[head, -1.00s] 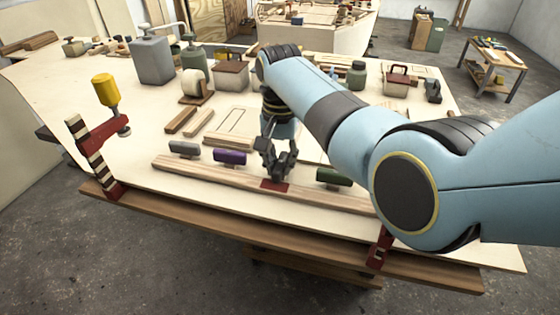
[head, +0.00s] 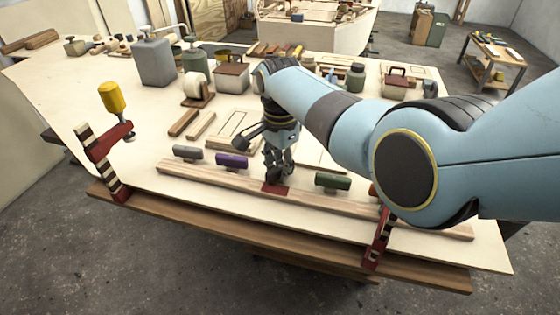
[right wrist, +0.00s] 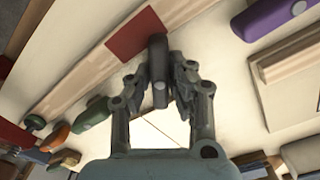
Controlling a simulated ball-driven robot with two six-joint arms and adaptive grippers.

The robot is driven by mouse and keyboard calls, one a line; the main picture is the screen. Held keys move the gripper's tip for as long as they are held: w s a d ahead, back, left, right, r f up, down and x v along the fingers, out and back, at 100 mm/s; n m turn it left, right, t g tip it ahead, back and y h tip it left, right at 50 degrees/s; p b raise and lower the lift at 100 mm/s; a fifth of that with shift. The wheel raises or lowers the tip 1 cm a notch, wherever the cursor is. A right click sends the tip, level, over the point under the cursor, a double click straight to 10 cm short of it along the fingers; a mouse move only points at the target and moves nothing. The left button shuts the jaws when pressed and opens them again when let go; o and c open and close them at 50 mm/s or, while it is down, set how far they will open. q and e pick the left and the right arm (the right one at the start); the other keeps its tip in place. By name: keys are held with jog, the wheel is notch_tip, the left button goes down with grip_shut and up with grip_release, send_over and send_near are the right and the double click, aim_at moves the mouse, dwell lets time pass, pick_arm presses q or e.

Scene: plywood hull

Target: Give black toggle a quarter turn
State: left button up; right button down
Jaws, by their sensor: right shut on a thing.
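The black toggle (right wrist: 158,62) shows between the fingertips of my right gripper (right wrist: 163,80) in the right wrist view. The fingers are shut on it from both sides. Its long side stands at an angle to the wooden rail in that view. In the head view my right gripper (head: 277,172) points down over the red patch (head: 274,188) on the rail (head: 215,182), and its fingers mostly hide the toggle. The red patch also shows beside the toggle in the right wrist view (right wrist: 132,36). My left gripper is not in view.
A clamp with a yellow handle (head: 112,97) stands at the left edge. Tins and blocks stand farther back on the plywood sheet.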

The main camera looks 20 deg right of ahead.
aim_at(280, 166)
jog(key=m+p, duration=0.1)
jog(key=m, duration=0.4)
jog(key=shift+m, duration=0.3)
jog(key=m+p, duration=0.1)
jog(key=m, duration=0.4)
jog(key=shift+m, duration=0.3)
jog(key=c, duration=1.2)
grip_release()
jog(key=shift+d, duration=0.1)
jog(key=shift+c, duration=0.2)
jog(key=shift+r, duration=4)
jog(key=shift+f, duration=0.1)
